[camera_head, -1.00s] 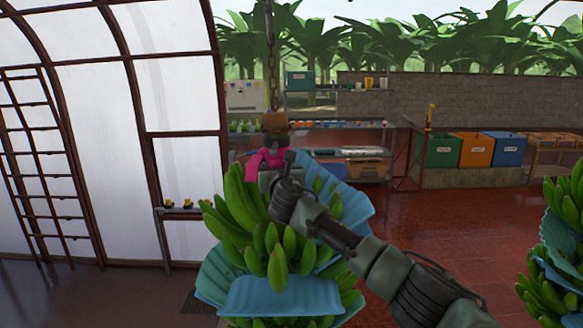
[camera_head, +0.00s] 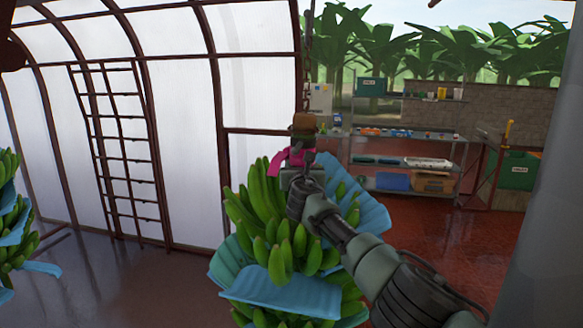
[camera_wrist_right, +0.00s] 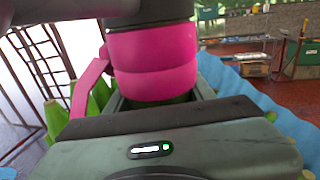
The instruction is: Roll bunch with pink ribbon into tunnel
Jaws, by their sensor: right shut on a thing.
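The banana bunch with the pink ribbon (camera_head: 278,160) hangs by its stem from a chain (camera_head: 306,62) in the middle of the head view. Its green bananas (camera_head: 257,205) stick out between blue sheets (camera_head: 290,290). My right gripper (camera_head: 302,176) is at the stem, just below the ribbon wrap, and is shut on the stem. In the right wrist view the pink ribbon (camera_wrist_right: 152,62) wraps the stem right in front of the gripper, with a loose tail at left. The jaw tips are partly hidden. My left gripper is not in view.
A translucent-walled tunnel frame (camera_head: 257,90) with a ladder (camera_head: 118,150) stands at left. Another bunch (camera_head: 15,225) hangs at the far left edge. Shelves (camera_head: 400,140) and a green bin (camera_head: 518,170) stand behind at right. A grey post fills the right edge. Dark red floor is open at right and lower left.

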